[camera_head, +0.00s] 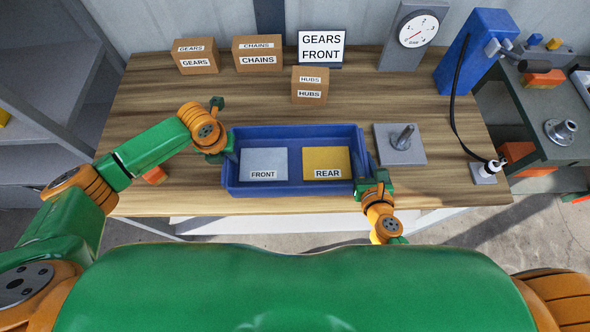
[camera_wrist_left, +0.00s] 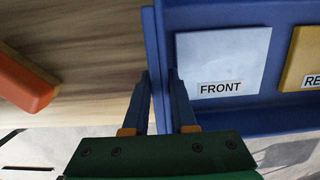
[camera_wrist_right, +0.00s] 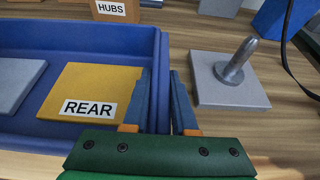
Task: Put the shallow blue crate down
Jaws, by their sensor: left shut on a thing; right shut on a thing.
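The shallow blue crate (camera_head: 293,188) is at the middle of the wooden table, near its front edge. A grey FRONT plate (camera_head: 264,162) and a yellow REAR plate (camera_head: 327,162) lie flat inside it. My left gripper (camera_head: 230,150) is shut on the crate's left wall; the wall runs between its fingers in the left wrist view (camera_wrist_left: 160,85). My right gripper (camera_head: 364,178) is shut on the crate's right wall, also seen between the fingers in the right wrist view (camera_wrist_right: 160,85). I cannot tell whether the crate's bottom touches the table.
A grey plate with an upright peg (camera_head: 398,147) stands close right of the crate. Cardboard boxes (camera_head: 258,55), a GEARS FRONT sign (camera_head: 322,47), a gauge (camera_head: 418,30) and a blue press (camera_head: 470,55) stand behind. An orange block (camera_wrist_left: 25,85) lies left. Bare wood shows behind the crate.

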